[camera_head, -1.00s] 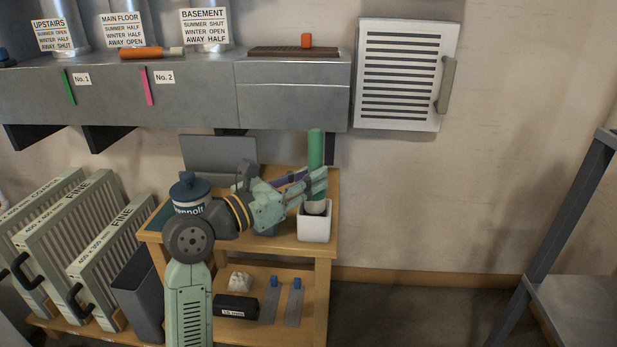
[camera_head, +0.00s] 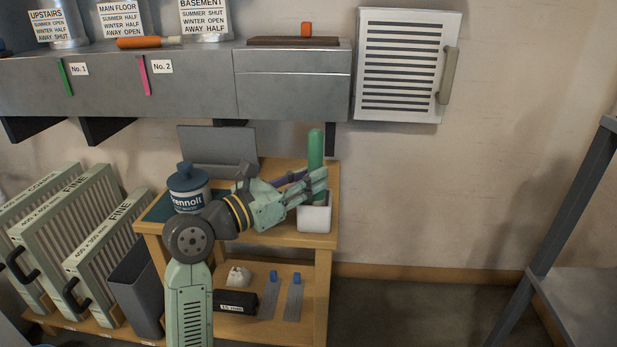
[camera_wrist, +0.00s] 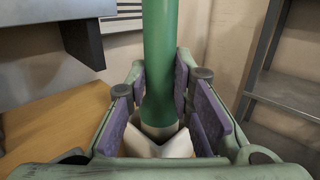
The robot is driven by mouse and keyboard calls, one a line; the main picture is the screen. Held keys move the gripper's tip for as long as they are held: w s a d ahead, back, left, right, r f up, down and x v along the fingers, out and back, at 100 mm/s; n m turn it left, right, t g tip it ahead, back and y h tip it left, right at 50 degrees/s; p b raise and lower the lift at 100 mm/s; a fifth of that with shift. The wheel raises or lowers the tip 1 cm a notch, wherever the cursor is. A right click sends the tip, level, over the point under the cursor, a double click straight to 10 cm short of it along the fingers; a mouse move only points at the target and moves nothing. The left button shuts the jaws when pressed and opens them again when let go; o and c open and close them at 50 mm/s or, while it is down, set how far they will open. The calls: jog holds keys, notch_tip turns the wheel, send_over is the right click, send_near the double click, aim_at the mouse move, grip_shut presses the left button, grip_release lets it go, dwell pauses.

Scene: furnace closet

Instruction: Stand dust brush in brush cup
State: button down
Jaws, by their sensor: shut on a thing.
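The dust brush (camera_head: 315,150) stands upright, its green handle pointing up. In the wrist view the handle (camera_wrist: 160,60) rises between the purple finger pads, with a pale band at its lower end. My gripper (camera_head: 316,184) is shut on the brush from the left. The white square brush cup (camera_head: 314,220) stands on the right front of the wooden stand's top. The brush's lower end is down in the cup's mouth. The cup's rim shows below the band in the wrist view (camera_wrist: 175,147). The bristles are hidden, and I cannot tell whether they touch the bottom.
A blue-lidded tin (camera_head: 187,190) stands on the wooden stand (camera_head: 285,238), left of my wrist. A grey duct (camera_head: 290,90) runs above the stand. Filters (camera_head: 105,245) lean at the left. A grey metal frame (camera_head: 565,230) stands at the right.

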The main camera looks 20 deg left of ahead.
aim_at(316, 137)
jog(key=shift+f+b, duration=0.8)
jog(key=shift+f, duration=0.1)
jog(key=shift+s+f+b, duration=0.1)
jog(key=shift+f+b, duration=0.2)
jog(key=shift+b, duration=0.05)
jog(key=shift+f+b, duration=0.35)
jog(key=shift+b, duration=0.1)
jog(key=shift+s+f, duration=0.1)
jog(key=shift+r, duration=0.2)
jog(key=shift+a+r+p, duration=0.1)
jog(key=shift+r+p, duration=0.5)
jog(key=shift+r, duration=0.1)
jog(key=shift+w+r+p, duration=0.2)
jog(key=shift+r+p, duration=0.9)
jog(key=shift+r, duration=0.75)
jog(key=shift+b, duration=0.65)
